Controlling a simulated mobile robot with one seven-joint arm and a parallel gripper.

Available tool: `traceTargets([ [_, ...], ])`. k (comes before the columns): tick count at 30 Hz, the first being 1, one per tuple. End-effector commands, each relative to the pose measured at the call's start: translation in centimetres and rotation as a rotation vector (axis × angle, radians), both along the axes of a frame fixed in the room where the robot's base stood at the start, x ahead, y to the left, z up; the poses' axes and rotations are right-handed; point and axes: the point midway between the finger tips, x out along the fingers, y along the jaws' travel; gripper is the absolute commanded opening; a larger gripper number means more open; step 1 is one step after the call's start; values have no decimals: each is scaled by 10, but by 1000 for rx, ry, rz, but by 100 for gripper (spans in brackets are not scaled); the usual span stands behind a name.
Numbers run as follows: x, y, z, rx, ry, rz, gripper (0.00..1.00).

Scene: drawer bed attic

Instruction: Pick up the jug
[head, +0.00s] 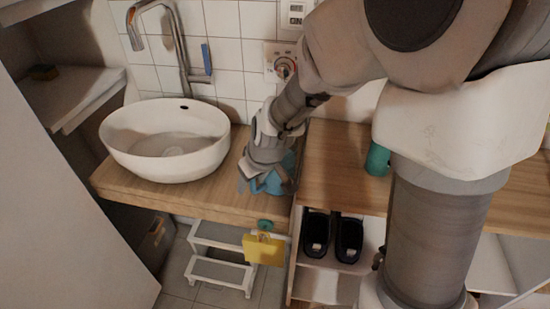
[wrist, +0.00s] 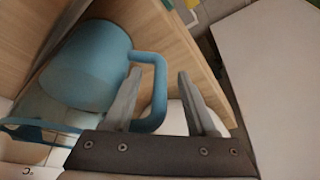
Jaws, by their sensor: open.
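The jug (head: 274,181) is light blue and stands on the wooden counter right of the sink, partly hidden behind my wrist in the head view. In the wrist view the jug (wrist: 92,65) fills the upper left, with its blue loop handle (wrist: 159,85) toward the right. My gripper (wrist: 159,72) is open, with one finger on each side of the handle in that view. I cannot tell whether either finger touches it. In the head view my gripper (head: 256,184) is low over the counter beside the jug, its fingers mostly unclear.
A white basin (head: 165,145) with a tall tap (head: 180,60) stands left of the jug. A green cup (head: 378,160) is on the counter to the right. A yellow item (head: 263,249) shows by the counter's front edge, above a white step stool (head: 218,265). Black shoes (head: 332,235) sit on a shelf below.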

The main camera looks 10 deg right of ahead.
Motion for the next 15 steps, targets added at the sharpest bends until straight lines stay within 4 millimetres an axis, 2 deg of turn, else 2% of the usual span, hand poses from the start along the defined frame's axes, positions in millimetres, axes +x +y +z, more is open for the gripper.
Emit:
traceTargets([
  [1, 0, 0, 0, 0, 0, 0, 52],
  [9, 0, 0, 0, 0, 0, 0, 3],
  [10, 0, 0, 0, 0, 0, 0, 0],
  [15, 0, 0, 0, 0, 0, 0, 0],
])
